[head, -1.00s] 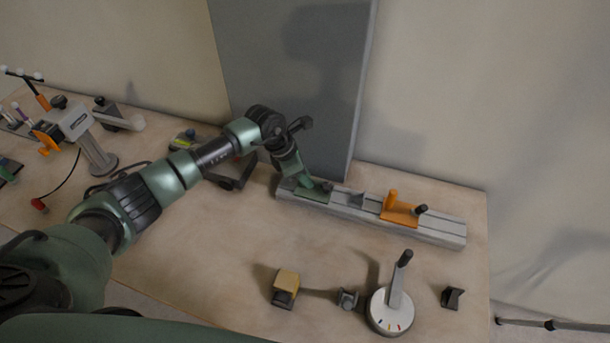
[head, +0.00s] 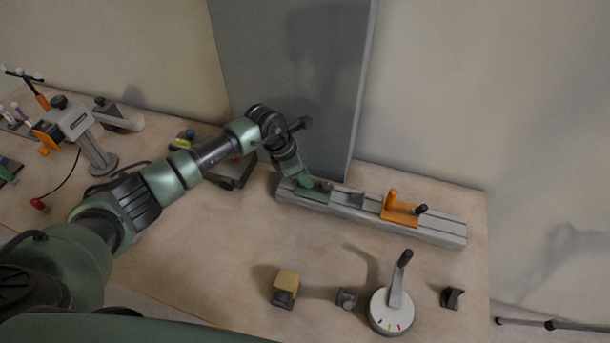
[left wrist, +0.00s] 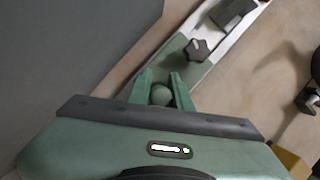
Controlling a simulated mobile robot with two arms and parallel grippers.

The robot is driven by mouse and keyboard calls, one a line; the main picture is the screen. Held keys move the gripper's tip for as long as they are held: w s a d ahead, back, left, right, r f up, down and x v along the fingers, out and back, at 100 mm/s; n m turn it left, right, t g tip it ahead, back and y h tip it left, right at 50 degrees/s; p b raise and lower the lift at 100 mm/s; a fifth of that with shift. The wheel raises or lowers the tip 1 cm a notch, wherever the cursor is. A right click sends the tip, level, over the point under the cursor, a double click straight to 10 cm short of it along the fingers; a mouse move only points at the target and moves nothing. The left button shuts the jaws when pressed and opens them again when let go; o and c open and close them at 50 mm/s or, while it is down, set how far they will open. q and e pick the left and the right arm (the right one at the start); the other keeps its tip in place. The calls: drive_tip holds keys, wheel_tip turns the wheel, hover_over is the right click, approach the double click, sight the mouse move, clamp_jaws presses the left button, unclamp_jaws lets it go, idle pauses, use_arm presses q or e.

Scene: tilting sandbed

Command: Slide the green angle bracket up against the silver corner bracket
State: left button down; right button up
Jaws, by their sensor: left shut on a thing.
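The green angle bracket (head: 314,194) sits on the left end of the grey rail (head: 440,236). It also shows in the left wrist view (left wrist: 176,55), with a dark star knob (left wrist: 197,50) on it. My left gripper (head: 303,183) is at the bracket's left part. A short stretch of bare rail separates the two brackets. My right gripper is not in view.
A tall grey panel (head: 295,80) stands behind the rail. A dial with a lever (head: 391,310), a yellow-topped block (head: 286,285) and small dark blocks stand in front.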

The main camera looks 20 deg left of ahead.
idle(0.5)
use_arm(q)
drive_tip(key=d+b, duration=0.4)
drive_tip(key=d, duration=0.5)
drive_tip(key=shift+s+d+f, duration=0.1)
drive_tip(key=shift+s+d, duration=0.05)
drive_tip(key=shift+d, duration=0.45)
drive_tip(key=c, duration=1.3)
unclamp_jaws()
drive_tip(key=shift+d, duration=0.1)
drive_tip(key=shift+a+r, duration=0.25)
drive_tip(key=shift+r, duration=0.25)
drive_tip(key=b+v, duration=0.1)
drive_tip(key=v, duration=0.6)
drive_tip(key=shift+b, duration=0.35)
